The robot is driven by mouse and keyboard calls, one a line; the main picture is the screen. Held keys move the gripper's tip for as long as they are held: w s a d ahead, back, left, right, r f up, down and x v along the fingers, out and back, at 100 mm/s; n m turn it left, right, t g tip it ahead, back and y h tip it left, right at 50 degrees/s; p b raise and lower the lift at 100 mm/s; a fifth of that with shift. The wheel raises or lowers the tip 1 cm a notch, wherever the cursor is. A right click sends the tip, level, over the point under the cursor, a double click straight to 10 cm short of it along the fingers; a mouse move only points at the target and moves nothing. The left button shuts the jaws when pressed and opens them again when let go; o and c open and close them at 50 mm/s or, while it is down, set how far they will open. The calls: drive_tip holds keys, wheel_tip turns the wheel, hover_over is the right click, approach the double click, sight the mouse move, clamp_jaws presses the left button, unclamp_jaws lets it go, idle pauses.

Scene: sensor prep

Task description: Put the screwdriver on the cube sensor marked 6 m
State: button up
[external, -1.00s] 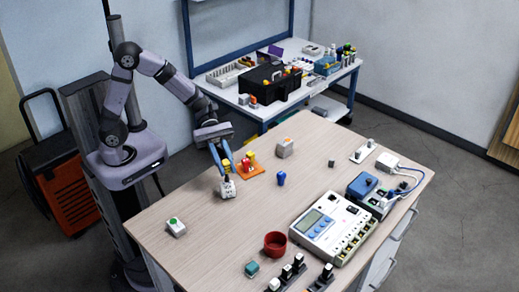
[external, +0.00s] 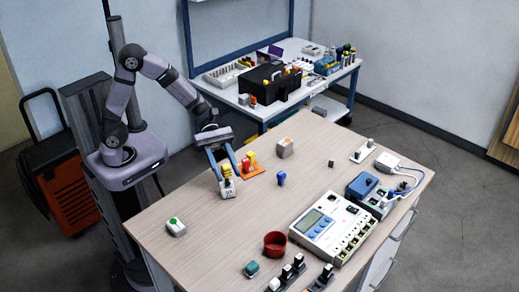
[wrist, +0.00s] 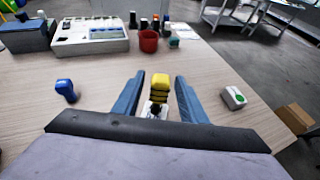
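A short yellow-and-black screwdriver (external: 226,171) stands upright on a small white cube sensor (external: 227,192) near the table's left edge. In the wrist view the screwdriver (wrist: 160,86) is between my fingers, with the white cube (wrist: 154,109) below it. My gripper (external: 227,173) is open around the screwdriver, and the wrist view shows a gap on both sides between the fingers (wrist: 157,98) and it. The cube's marking is too small to read. Another grey cube (external: 285,147) with an orange mark stands farther back.
An orange holder (external: 251,172) with red and yellow pieces stands close right of my gripper. A blue piece (external: 281,178), a red cup (external: 275,245), a white meter unit (external: 331,227) and a green-button box (external: 175,226) stand apart.

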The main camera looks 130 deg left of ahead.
drive_tip(key=shift+r, duration=0.2)
drive_tip(key=v, duration=1.2)
drive_tip(key=shift+a, duration=0.1)
